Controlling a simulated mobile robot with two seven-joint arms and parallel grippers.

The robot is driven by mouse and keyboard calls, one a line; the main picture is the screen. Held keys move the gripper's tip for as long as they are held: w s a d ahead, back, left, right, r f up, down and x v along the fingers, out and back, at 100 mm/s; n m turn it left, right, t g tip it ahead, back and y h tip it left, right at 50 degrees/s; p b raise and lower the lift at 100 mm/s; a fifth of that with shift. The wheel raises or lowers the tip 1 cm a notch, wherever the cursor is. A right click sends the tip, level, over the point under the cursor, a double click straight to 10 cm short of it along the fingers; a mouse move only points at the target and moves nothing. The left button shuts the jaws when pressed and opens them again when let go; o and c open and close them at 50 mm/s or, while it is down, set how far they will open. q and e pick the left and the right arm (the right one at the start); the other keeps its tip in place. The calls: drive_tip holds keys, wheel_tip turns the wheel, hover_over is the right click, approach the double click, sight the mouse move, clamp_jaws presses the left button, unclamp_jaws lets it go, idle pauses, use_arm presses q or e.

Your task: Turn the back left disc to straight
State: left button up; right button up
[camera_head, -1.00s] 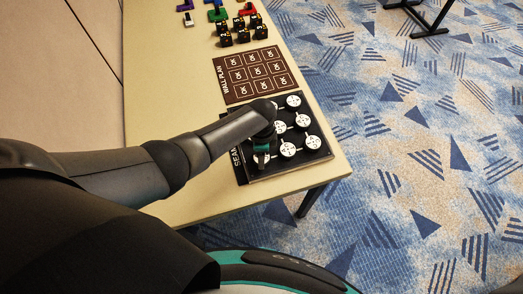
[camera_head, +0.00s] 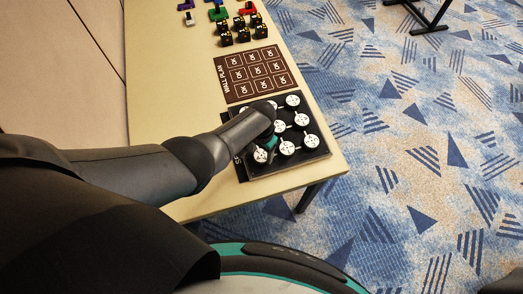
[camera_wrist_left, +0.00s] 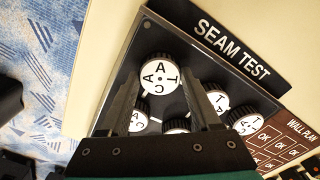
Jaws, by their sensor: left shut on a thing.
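The dark board (camera_head: 240,174) of white-topped discs lies at the table's near end. The back left disc, by the SEAM TEST sign (camera_wrist_left: 235,48), is black-sided with letters A, T and C on its white top; it shows in the wrist view (camera_wrist_left: 160,75) and in the head view (camera_head: 260,156). My left gripper (camera_wrist_left: 160,82) is shut on it, one finger each side. In the head view my left gripper (camera_head: 268,143) leans over the board, its fingers mostly hidden. Neighbouring discs (camera_wrist_left: 248,123) show beyond the fingers; my arm covers others. My right gripper is out of view.
The brown WALL PLAN card (camera_head: 218,82) with OK squares lies beyond the board. Several black blocks (camera_head: 242,36) and coloured pieces (camera_head: 217,14) stand farther back. The table's right edge is close to the board, with carpet (camera_head: 420,150) beyond.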

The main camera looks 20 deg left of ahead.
sight(262, 156)
use_arm(q)
drive_tip(key=n, duration=0.6)
drive_tip(key=shift+p, duration=0.35)
drive_tip(key=n, duration=0.6)
drive_tip(key=shift+n, duration=0.3)
drive_tip(key=o, duration=1.4)
drive_tip(key=shift+c, duration=0.2)
drive_tip(key=shift+r, duration=0.1)
drive_tip(key=shift+r+p, duration=0.6)
drive_tip(key=shift+p, duration=0.15)
wheel_tip(262, 156, up, 14)
drive_tip(key=p, duration=0.8)
